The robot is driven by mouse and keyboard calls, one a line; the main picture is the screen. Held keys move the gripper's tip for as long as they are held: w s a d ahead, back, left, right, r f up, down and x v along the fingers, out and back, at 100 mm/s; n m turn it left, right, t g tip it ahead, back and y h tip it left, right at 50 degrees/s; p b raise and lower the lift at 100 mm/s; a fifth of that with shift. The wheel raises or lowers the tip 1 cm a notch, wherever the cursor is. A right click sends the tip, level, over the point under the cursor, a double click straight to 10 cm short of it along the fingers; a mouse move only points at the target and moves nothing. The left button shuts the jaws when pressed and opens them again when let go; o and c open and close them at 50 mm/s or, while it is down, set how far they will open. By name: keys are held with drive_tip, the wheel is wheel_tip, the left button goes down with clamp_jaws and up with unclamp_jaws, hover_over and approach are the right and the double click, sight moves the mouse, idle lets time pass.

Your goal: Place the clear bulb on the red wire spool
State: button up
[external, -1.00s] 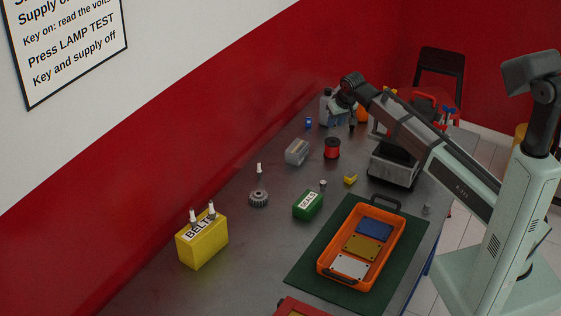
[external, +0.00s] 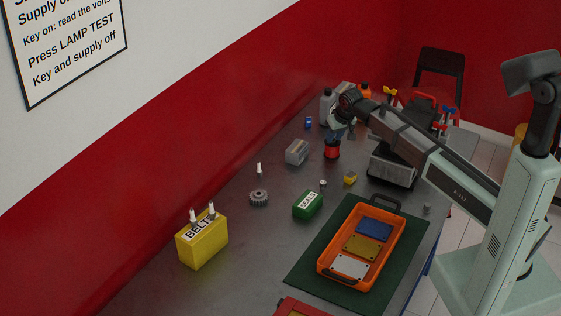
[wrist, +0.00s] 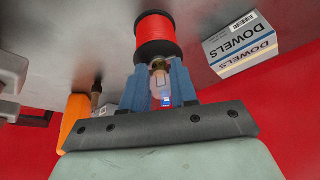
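The red wire spool (external: 332,150) stands on the grey bench with dark rims at its ends. It also shows at the top of the wrist view (wrist: 157,38). My gripper (wrist: 160,84) has its blue fingers closed around the clear bulb (wrist: 161,78), which shows a brass-coloured part and a blue mark. In the wrist view the bulb overlaps the spool's near rim; I cannot tell whether they touch. In the external view my gripper (external: 341,133) is just above the spool, and the bulb is hidden or too small to make out.
A DOWELS box (wrist: 240,42) stands beside the spool, also visible in the external view (external: 297,152). Grey and orange bottles stand behind. A small yellow block (external: 350,178) lies in front.

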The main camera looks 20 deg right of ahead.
drive_tip(key=o, duration=0.4)
drive_tip(key=shift+o, duration=0.2)
drive_tip(key=v, duration=1.2)
drive_tip(key=shift+r, duration=0.1)
